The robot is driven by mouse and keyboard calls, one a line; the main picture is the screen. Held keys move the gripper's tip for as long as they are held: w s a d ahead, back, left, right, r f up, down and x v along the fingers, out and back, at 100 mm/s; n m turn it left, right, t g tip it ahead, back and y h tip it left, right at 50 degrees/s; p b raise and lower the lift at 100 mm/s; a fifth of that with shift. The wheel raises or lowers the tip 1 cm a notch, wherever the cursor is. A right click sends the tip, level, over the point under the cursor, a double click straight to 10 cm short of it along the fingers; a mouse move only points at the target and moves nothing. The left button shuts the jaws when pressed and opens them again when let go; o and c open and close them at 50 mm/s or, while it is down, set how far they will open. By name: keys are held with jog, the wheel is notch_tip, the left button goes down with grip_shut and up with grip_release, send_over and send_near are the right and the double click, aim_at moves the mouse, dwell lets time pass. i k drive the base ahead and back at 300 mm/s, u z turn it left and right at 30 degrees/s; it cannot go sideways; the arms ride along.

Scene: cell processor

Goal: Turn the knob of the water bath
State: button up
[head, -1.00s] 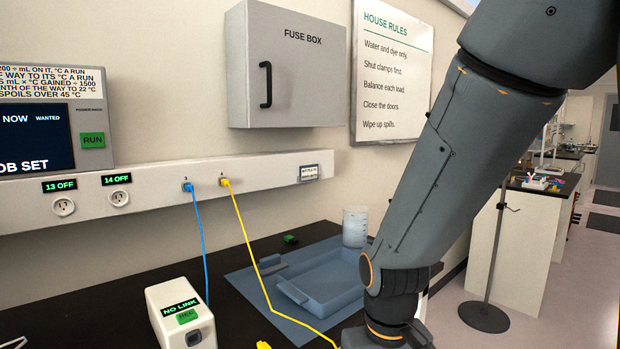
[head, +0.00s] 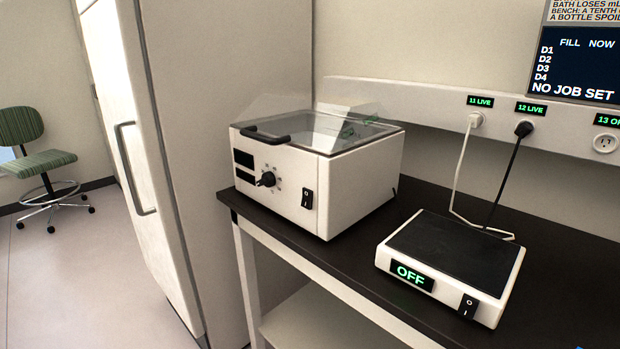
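The water bath (head: 350,185) is a white box with a clear lid, standing near the left end of the dark bench top in the head view. Its lid is down and has a black handle at the front. Its black knob (head: 266,179) sits on the front face, ringed by small marks. A black rocker switch (head: 307,197) is to the right of the knob. Two dark display panels are to the left of the knob and show no readable figures. My gripper is not in view.
A white plate device (head: 455,262) reading OFF stands to the right on the bench top (head: 560,275). Cables run up to wall sockets marked 11 LIVE and 12 LIVE. A tall white cabinet (head: 235,80) stands left of the bench. A green chair (head: 35,155) is at far left, with open floor before it.

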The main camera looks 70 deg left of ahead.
aim_at(269, 180)
jog(key=u, duration=0.55)
jog(key=k, duration=1.2)
jog(key=u, duration=0.55)
jog(key=i, duration=0.35)
jog(key=z, duration=0.05)
